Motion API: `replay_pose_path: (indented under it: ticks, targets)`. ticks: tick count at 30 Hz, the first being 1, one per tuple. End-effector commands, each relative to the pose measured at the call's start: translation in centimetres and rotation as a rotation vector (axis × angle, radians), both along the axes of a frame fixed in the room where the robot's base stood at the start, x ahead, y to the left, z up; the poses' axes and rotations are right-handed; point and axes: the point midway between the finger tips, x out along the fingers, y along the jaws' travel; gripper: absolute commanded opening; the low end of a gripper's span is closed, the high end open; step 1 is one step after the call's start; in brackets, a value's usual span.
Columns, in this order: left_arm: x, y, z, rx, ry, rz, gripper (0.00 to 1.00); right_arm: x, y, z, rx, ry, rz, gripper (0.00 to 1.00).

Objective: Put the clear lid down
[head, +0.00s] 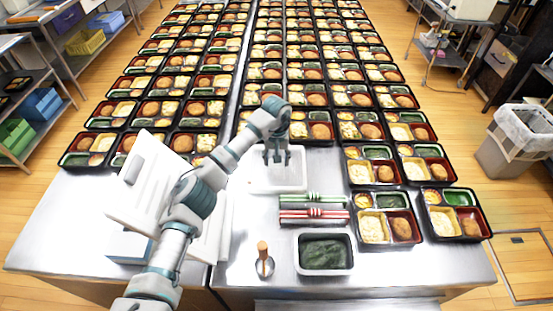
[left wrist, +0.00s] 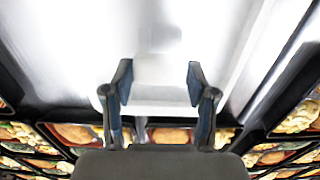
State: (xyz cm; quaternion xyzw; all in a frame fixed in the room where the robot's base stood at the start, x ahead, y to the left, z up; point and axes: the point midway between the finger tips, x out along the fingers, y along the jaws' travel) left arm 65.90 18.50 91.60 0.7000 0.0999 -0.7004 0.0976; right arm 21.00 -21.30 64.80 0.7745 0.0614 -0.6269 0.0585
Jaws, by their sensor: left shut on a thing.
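The clear lid (head: 280,184) is a pale see-through rectangle over the steel table, between the rows of bento trays and the striped bundles. My left gripper (head: 277,158) is above it, pointing down and shut on it. In the left wrist view, the two fingers of the left gripper (left wrist: 159,70) stand apart, with the pale lid (left wrist: 160,102) showing between and beyond them. I cannot tell whether the lid touches the table. My right gripper is not in view.
Filled bento trays (head: 378,215) stand in long rows behind and at the right. White stacked pieces (head: 150,180) stand left. The front right corner is bare.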

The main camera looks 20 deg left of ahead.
Motion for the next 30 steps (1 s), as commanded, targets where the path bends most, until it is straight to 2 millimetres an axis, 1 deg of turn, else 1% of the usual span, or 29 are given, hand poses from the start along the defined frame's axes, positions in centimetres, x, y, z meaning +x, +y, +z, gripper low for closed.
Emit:
replay_pose_path:
  ticks: [1, 2, 3, 4, 5, 13, 16, 20, 24, 27, 30]
  targets:
    - [0.0, 0.1, -0.2, 0.000, 0.001, 0.001, 0.26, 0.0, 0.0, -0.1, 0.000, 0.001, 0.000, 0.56]
    - [0.0, 0.1, -0.1, 0.000, 0.001, 0.001, 0.62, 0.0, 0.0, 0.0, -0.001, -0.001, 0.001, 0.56]
    - [0.0, 0.1, -0.1, 0.000, 0.001, 0.001, 0.72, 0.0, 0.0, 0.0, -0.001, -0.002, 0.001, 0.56]
    - [0.0, 0.1, -0.1, -0.001, 0.001, 0.001, 0.80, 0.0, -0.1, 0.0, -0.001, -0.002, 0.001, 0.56]
    - [0.0, 0.2, -0.1, -0.001, 0.001, 0.001, 0.82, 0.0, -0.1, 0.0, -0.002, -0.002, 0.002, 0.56]
    - [0.0, 0.1, -0.1, 0.000, 0.000, 0.001, 0.82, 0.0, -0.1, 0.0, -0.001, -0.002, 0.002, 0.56]
    - [0.0, 0.1, 0.5, -0.001, -0.001, 0.001, 0.82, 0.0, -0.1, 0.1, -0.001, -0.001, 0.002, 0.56]
    - [0.1, 0.1, 2.5, 0.001, -0.004, 0.001, 0.82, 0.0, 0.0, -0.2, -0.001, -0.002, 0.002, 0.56]
    - [0.1, 0.1, 5.2, 0.001, -0.004, 0.001, 0.82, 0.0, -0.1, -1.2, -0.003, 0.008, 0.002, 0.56]
    - [0.1, 0.1, 6.5, 0.001, -0.002, 0.002, 0.82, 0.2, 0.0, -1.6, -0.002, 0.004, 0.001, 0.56]
    - [0.0, 0.1, 7.3, 0.000, -0.001, 0.001, 0.82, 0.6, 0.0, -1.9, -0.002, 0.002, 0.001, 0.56]
